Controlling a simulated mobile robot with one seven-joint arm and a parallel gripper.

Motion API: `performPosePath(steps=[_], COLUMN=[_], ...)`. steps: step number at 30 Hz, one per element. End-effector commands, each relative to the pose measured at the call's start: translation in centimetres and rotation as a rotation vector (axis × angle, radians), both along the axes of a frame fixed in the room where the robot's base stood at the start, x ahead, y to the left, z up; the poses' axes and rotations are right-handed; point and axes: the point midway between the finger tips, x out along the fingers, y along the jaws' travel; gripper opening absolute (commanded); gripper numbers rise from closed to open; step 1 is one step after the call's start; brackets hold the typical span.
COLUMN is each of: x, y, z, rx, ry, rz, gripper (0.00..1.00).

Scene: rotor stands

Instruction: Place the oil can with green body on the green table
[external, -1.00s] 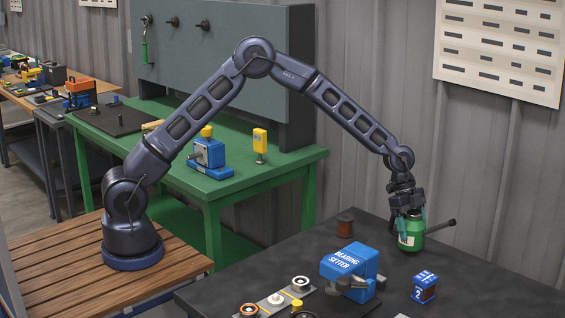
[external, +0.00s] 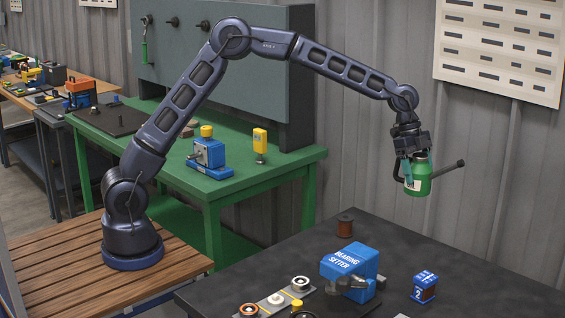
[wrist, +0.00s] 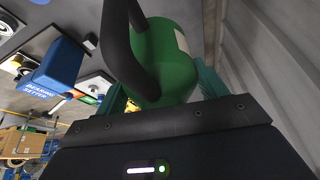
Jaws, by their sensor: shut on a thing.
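The oil can with green body (external: 420,180) hangs in the air above the far part of the black table, its dark spout pointing right. My gripper (external: 409,172) is shut on the can, with teal fingers at its side. In the wrist view the green can (wrist: 168,62) fills the upper middle, its black handle in front; part of its lower body is hidden by my gripper (wrist: 155,100). The green table (external: 240,184) stands to the left, behind my arm's base, well apart from the can.
A blue vise-like device (external: 208,155) and a yellow tool (external: 260,143) stand on the green table, with bare surface at its front right. On the black table (external: 410,255) are a blue bearing setter (external: 348,262), a small blue box (external: 424,286) and a brown spool (external: 345,224).

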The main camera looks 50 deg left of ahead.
Motion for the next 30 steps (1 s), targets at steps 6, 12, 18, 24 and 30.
performPosePath(steps=[6, 12, 18, 24, 30], x=[0.3, 3.0, 6.9, 10.2, 12.4], y=[0.5, 4.7, 12.3, 20.5, 28.5], z=[0.0, -0.6, -1.4, -1.7, -1.5], rx=[0.0, 0.001, 0.0, 0.0, -0.002], ry=[-0.001, -0.002, -0.004, -0.004, -0.005], rz=[0.021, 0.209, 0.548, 0.905, 1.253], gripper=[0.39, 0.39, 0.39, 0.39, 0.39])
